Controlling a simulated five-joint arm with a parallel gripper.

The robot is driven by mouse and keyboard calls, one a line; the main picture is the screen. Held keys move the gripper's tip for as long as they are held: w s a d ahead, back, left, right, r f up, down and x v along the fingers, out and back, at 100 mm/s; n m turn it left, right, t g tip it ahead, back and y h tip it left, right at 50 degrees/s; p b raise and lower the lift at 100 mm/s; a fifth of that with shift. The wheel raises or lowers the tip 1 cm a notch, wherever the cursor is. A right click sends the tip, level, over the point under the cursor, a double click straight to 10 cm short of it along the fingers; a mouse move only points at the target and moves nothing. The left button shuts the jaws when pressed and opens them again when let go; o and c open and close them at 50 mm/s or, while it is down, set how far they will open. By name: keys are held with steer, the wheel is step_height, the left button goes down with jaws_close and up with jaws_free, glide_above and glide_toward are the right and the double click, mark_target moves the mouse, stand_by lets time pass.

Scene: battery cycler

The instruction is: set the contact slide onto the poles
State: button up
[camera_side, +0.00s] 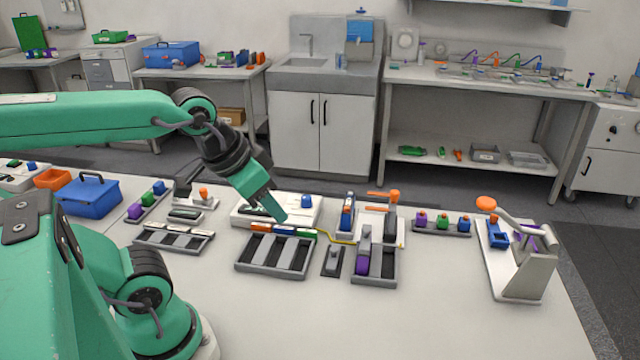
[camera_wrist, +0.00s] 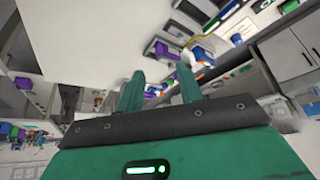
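My gripper (camera_side: 274,207) hangs over the left-centre of the table, fingers slanting down, in front of a white cycler box (camera_side: 248,210) with a blue knob (camera_side: 306,201). In the wrist view my two teal fingers (camera_wrist: 160,72) stand apart with nothing held between them. Right of it is a white base (camera_side: 372,225) joined to the box by a yellow wire. The base bears a blue upright part (camera_side: 347,214) and a dark upright with an orange top (camera_side: 393,197). I cannot tell for sure which part is the contact slide; the poles are too small to make out.
A tray (camera_side: 263,268) with orange, blue and green-ended cells lies in front of my gripper. A smaller tray (camera_side: 374,278) holds a purple cell (camera_side: 362,258). A lever press (camera_side: 515,260) stands at right. A blue toolbox (camera_side: 90,197) is at left. The front table area is clear.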

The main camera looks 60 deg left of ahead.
steer(key=shift+o, duration=0.7)
steer(key=w+r+g, duration=0.1)
steer(key=w+r, duration=0.4)
steer(key=w, duration=0.5)
steer(key=g, duration=0.5)
glide_above(395, 191)
steer(key=f, duration=1)
steer(key=shift+s+d+f, duration=0.15)
steer(key=shift+s, duration=0.1)
steer(key=shift+w+f, duration=0.2)
steer(key=shift+f, duration=0.15)
steer(key=shift+f, duration=0.1)
steer(key=shift+f, duration=3.8)
